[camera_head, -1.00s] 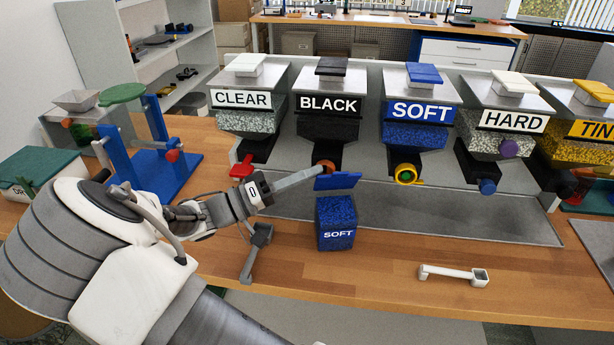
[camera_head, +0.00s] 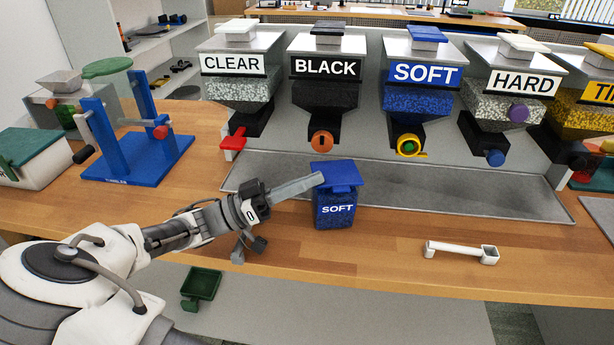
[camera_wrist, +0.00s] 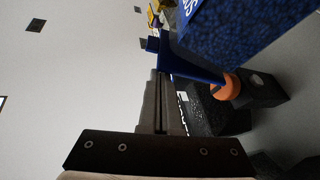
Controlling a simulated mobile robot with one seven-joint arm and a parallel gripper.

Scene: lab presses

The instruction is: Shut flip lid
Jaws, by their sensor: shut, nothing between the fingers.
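The blue container (camera_head: 335,211) labelled SOFT stands upright on the wooden table, in front of the grey tray. Its blue flip lid (camera_head: 341,173) is over its top; I cannot tell whether it is fully down. My gripper (camera_head: 318,180) is shut and empty, reaching in from the left, with its tips at the lid's left edge. Whether they touch it is unclear. In the wrist view the lid (camera_wrist: 190,64) shows as a thin slanted panel beside the container (camera_wrist: 235,38), just beyond my gripper's fingers (camera_wrist: 158,78).
Hoppers marked CLEAR (camera_head: 233,64), BLACK (camera_head: 325,68), SOFT (camera_head: 426,75) and HARD (camera_head: 521,83) stand behind. A blue stand (camera_head: 135,165) and a green-lidded box (camera_head: 38,158) are at left. The table between the container and scoop is clear.

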